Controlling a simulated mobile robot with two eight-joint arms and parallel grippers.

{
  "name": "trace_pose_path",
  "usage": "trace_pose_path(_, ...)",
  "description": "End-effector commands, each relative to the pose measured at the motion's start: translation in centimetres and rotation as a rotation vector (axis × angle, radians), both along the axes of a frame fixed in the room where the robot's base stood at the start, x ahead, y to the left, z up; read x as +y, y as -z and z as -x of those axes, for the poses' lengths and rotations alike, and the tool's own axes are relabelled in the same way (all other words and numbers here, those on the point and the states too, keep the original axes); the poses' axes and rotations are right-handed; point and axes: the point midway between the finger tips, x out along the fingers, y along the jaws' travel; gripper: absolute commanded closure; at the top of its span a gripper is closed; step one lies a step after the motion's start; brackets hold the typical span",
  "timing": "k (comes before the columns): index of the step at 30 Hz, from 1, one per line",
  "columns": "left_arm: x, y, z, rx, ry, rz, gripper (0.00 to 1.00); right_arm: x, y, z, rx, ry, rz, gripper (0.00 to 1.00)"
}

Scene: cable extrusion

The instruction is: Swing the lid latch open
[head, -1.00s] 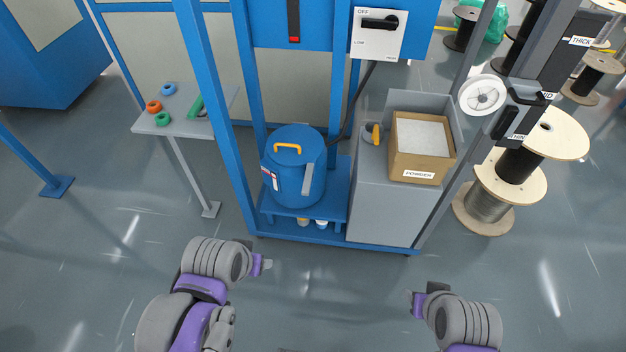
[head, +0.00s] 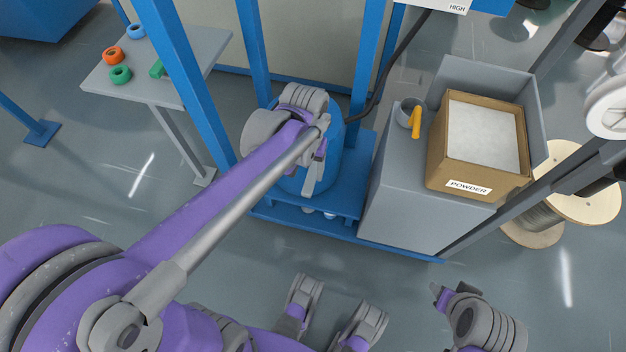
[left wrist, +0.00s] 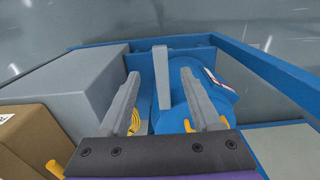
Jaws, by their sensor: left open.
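The blue drum (head: 335,140) stands on a blue shelf in the frame. My left arm and gripper cover much of it in the head view. The lid latch, an upright grey bar (left wrist: 161,68), shows at the drum's side in the left wrist view. My left gripper (left wrist: 160,84) is open, with one finger on each side of the bar in the picture. Whether they touch it I cannot tell. In the head view this gripper (head: 318,168) is over the drum. A yellow lid handle (left wrist: 188,125) shows beside one finger. My right gripper (head: 440,294) is low at right, its fingers unclear.
A grey cabinet (head: 395,205) stands right of the drum, holding a powder box (head: 480,135) and a pot with a yellow handle (head: 414,122). A blue post (head: 180,85) rises left of the drum. A small table (head: 195,55) with coloured rings stands further left.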

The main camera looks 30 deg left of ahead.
Motion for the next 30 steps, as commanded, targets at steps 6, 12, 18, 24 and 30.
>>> trace_pose_path(6, 0.0, 4.5, 0.0, 0.001, 0.0, 0.0, 0.35, 0.0, 2.0, -0.2, 0.007, 0.0, 0.0, 0.5)
trace_pose_path(12, 0.0, 7.8, 0.0, 0.0, 0.001, 0.0, 0.35, 0.0, 3.3, -0.4, 0.011, 0.0, 0.0, 0.5)
trace_pose_path(18, 0.0, 9.3, 0.0, -0.001, 0.001, 0.0, 0.35, 0.0, 3.9, -0.4, 0.013, 0.0, 0.0, 0.5)
trace_pose_path(24, 0.0, 9.4, 0.0, -0.001, 0.001, 0.0, 0.35, 0.0, 3.9, -0.4, 0.013, 0.0, 0.0, 0.5)
trace_pose_path(30, 0.0, 9.4, 0.0, -0.001, 0.001, 0.0, 0.51, 0.0, 3.9, -0.4, 0.013, 0.0, 0.0, 0.5)
